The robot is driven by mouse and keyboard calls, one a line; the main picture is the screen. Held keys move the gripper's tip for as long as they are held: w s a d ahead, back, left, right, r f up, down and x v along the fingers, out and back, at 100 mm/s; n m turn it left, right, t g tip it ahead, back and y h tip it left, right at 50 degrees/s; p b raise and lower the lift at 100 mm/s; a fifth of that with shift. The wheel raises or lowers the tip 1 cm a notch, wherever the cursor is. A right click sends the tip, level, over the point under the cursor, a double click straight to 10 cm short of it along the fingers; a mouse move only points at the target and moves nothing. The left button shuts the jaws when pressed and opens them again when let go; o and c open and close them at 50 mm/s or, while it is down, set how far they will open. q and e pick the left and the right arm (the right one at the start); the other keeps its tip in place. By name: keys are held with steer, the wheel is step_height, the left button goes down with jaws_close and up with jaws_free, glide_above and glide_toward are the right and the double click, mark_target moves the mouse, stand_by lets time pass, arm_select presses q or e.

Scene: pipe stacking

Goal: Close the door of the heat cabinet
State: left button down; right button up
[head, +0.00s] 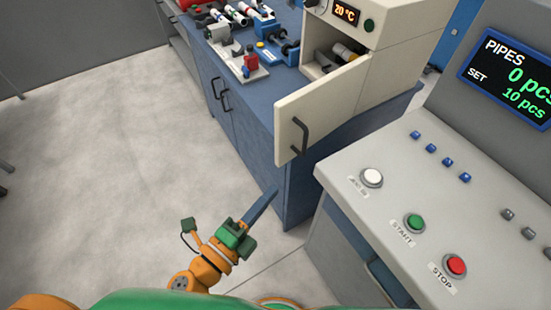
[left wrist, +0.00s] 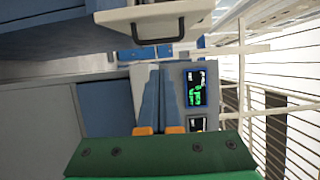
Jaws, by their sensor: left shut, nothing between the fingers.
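The heat cabinet (head: 385,18) is a cream box with an orange 20 °C display, standing on a blue workbench at the upper right of the head view. Its cream door (head: 325,108) stands open, swung out toward me, with a dark handle (head: 299,136). Inside the cabinet lie a few pipe-like parts (head: 345,52). My left gripper (head: 272,194) is shut and empty, below and apart from the door. My right gripper is not in view.
A grey control console (head: 440,190) with white, green and red buttons and a PIPES screen (head: 515,75) stands close on the right. The blue workbench (head: 245,95) holds clamps and small parts. Open floor (head: 110,150) lies to the left.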

mark_target(280, 151)
arm_select(q)
steer(key=w+p, duration=0.1)
steer(key=w, duration=0.3)
steer(key=w+d+p, duration=0.1)
steer(key=w, duration=0.3)
steer(key=w+d, duration=0.1)
steer(key=w, duration=0.3)
steer(key=shift+f+p, duration=0.15)
steer(key=shift+p, duration=0.25)
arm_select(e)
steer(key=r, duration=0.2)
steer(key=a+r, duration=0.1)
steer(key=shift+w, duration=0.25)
arm_select(q)
steer(key=shift+a, duration=0.1)
